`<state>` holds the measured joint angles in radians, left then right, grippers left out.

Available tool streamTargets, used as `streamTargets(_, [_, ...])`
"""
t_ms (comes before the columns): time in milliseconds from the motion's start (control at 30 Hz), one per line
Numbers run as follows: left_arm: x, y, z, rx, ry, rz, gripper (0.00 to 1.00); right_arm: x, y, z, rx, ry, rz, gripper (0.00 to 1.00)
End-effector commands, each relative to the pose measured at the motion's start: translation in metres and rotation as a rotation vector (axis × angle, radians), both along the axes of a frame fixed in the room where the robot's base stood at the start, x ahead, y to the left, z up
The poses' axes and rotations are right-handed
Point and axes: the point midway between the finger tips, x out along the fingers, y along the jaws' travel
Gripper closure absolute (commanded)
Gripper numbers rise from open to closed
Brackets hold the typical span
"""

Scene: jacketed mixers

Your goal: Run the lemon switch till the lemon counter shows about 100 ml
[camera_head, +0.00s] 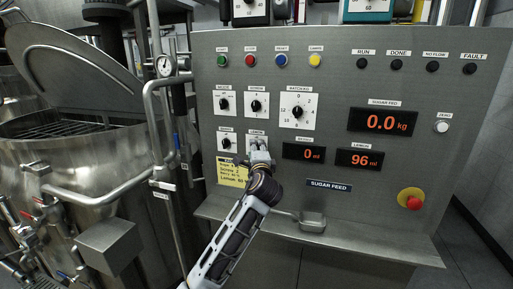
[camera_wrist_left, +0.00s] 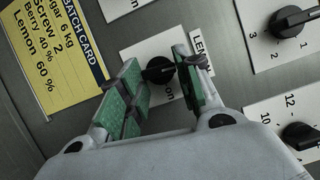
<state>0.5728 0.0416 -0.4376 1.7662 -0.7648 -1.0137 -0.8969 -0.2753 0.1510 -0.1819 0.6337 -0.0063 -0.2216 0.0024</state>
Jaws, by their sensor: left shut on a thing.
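The lemon switch (camera_wrist_left: 158,68) is a black knob on a white plate, seen between my fingers in the left wrist view. My left gripper (camera_wrist_left: 160,88) is shut on this knob, its green-padded fingers on either side. In the head view my left gripper (camera_head: 258,160) covers most of the switch at the panel's lower left. The lemon counter (camera_head: 366,160) reads 96 ml in orange digits. My right gripper is in neither view.
The berry counter (camera_head: 304,153) reads 0 ml and the sugar display (camera_head: 382,122) 0.0 kg. A yellow batch card (camera_wrist_left: 55,45) hangs beside the switch. A red stop button (camera_head: 411,199) sits lower right. A steel mixer (camera_head: 75,150) stands left.

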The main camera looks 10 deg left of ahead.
Motion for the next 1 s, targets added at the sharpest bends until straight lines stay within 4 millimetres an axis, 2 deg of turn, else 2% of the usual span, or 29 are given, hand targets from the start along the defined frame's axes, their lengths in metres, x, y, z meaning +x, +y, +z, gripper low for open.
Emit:
streamTargets(67, [0.0, 0.0, 0.001, -0.033, 0.006, 0.0, 0.9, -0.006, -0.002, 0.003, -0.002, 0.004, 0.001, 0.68])
streamTargets(300, [0.0, 0.0, 0.001, -0.102, 0.012, 0.001, 0.9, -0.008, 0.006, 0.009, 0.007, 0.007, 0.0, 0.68])
streamTargets(800, [0.0, 0.001, 0.0, -0.119, 0.015, 0.001, 0.9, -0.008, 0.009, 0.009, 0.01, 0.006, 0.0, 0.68])
streamTargets(833, [0.0, 0.001, 0.0, -0.119, 0.015, 0.001, 0.62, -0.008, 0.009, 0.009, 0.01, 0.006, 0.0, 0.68])
streamTargets(967, [0.0, 0.001, 0.0, -0.118, 0.014, 0.001, 0.46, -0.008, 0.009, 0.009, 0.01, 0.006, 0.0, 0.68])
streamTargets(1000, [0.0, 0.0, 0.0, -0.118, 0.014, 0.001, 0.45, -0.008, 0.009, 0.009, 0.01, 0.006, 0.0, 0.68])
